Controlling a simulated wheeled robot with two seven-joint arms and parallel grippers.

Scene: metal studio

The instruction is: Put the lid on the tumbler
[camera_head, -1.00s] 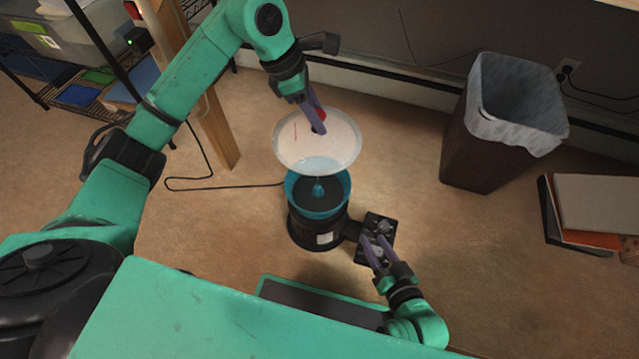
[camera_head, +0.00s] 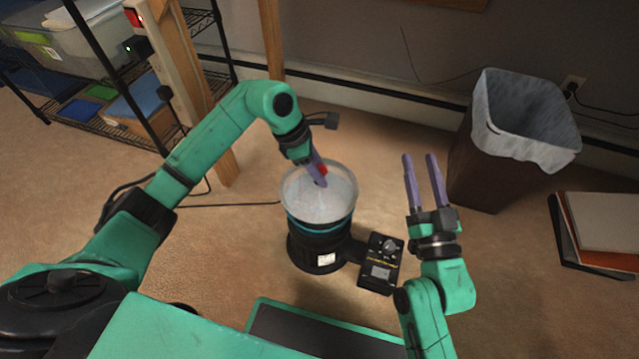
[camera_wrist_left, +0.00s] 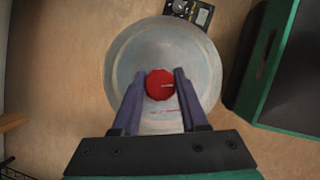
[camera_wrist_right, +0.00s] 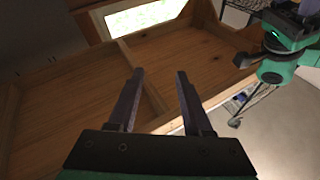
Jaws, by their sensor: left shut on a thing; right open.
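The tumbler (camera_head: 318,250) is a black drum with a teal rim, standing upright on the floor. The translucent round lid (camera_head: 312,203) sits over its top, looking roughly level in the head view. I cannot tell whether it is fully seated. My left gripper (camera_head: 320,178) is shut on the lid's red knob, which shows between the fingers in the left wrist view (camera_wrist_left: 160,84). The lid (camera_wrist_left: 124,60) hides the tumbler's mouth there. My right gripper (camera_head: 421,158) is open and empty, raised to the right of the tumbler, fingers pointing up in the picture.
A black control box (camera_head: 381,262) is joined to the tumbler's right side. A lined waste bin (camera_head: 490,160) stands at the back right, with flat boards (camera_head: 600,225) beside it. A wire shelf (camera_head: 110,85) and wooden post are at the left.

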